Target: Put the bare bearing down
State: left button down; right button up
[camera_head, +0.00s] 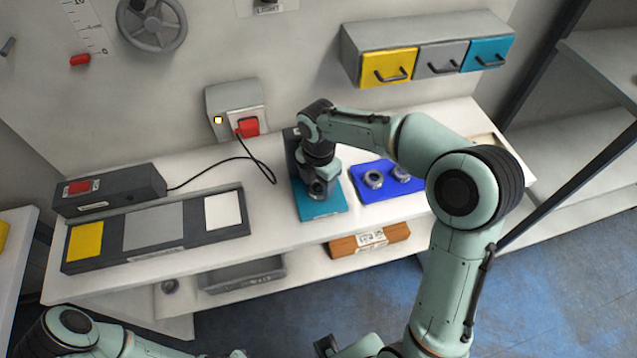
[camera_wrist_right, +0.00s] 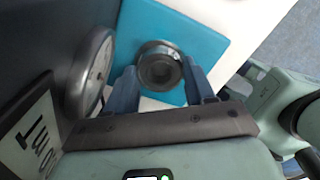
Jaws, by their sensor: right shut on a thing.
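My right gripper (camera_head: 319,188) is shut on a dark round bearing with a metal rim. In the right wrist view the bearing (camera_wrist_right: 160,68) sits between the two blue-grey fingers, in front of a teal plate (camera_wrist_right: 206,45). The teal plate (camera_head: 322,209) lies at the front of a dark stand on the bench. The gripper is low over this plate; whether the bearing touches it is hard to tell.
A round dial (camera_wrist_right: 93,72) is close left of the right fingers. A blue mat (camera_head: 383,194) with two metal rings (camera_head: 373,179) (camera_head: 401,173) lies right of the stand.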

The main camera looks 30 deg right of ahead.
aim_at(318, 186)
jog(key=shift+f, duration=0.15)
jog(key=shift+f, duration=0.15)
jog(key=o, duration=1.2)
jog(key=shift+o, duration=0.2)
pick_arm(q)
jog(key=shift+w+r+p, duration=0.45)
jog(key=shift+r+p, duration=0.05)
jog(key=shift+r, duration=0.1)
jog(key=shift+w+r+p, duration=0.4)
jog(key=shift+r+p, duration=0.05)
jog(key=shift+r, duration=0.15)
pick_arm(e)
notch_tip(318, 186, up, 12)
jog(key=shift+r, duration=0.25)
